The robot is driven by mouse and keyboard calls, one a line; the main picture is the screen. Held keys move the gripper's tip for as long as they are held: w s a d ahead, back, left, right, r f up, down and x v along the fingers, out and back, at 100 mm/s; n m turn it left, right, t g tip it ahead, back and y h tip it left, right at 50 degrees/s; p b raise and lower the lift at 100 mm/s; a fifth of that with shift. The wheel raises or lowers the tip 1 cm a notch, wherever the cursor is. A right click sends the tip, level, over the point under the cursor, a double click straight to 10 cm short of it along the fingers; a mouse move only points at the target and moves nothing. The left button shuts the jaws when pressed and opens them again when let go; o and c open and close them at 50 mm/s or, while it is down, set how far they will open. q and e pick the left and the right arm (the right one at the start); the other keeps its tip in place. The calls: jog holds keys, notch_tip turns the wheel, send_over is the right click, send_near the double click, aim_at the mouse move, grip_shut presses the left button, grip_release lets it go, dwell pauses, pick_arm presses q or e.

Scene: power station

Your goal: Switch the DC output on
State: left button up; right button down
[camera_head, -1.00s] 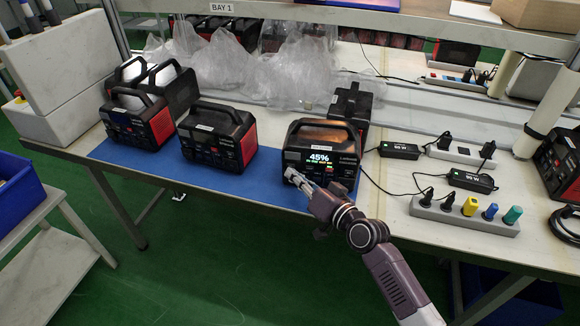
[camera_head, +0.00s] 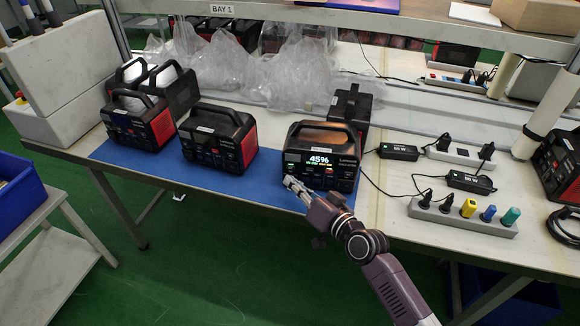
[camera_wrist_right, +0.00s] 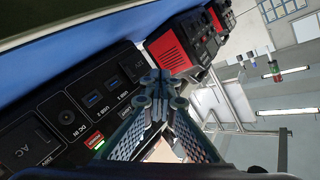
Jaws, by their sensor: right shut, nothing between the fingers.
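The power station (camera_head: 320,155) with a lit 45% display (camera_head: 319,160) stands on the blue mat, its front panel facing me. My right gripper (camera_head: 289,182) is shut and empty, low in front of the panel's left part. In the right wrist view, the closed fingertips (camera_wrist_right: 157,82) show near the panel's USB ports (camera_wrist_right: 103,92) and 12V socket cover (camera_wrist_right: 132,64). The DC IN port (camera_wrist_right: 67,117) and a small green-lit spot (camera_wrist_right: 94,140) also show there. The fingers hide part of the panel. My left gripper is not in view.
More power stations stand to the left (camera_head: 218,138) and far left (camera_head: 138,122) on the mat (camera_head: 262,185). Black adapters (camera_head: 398,152) and a power strip (camera_head: 463,215) with cables lie to the right. Clear plastic bags (camera_head: 270,65) lie behind.

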jog(key=s, duration=0.1)
jog(key=s+p, duration=0.1)
jog(key=s, duration=0.1)
jog(key=s+a+p, duration=0.1)
jog(key=s, duration=0.1)
jog(key=shift+r, duration=0.1)
dwell(0.6)
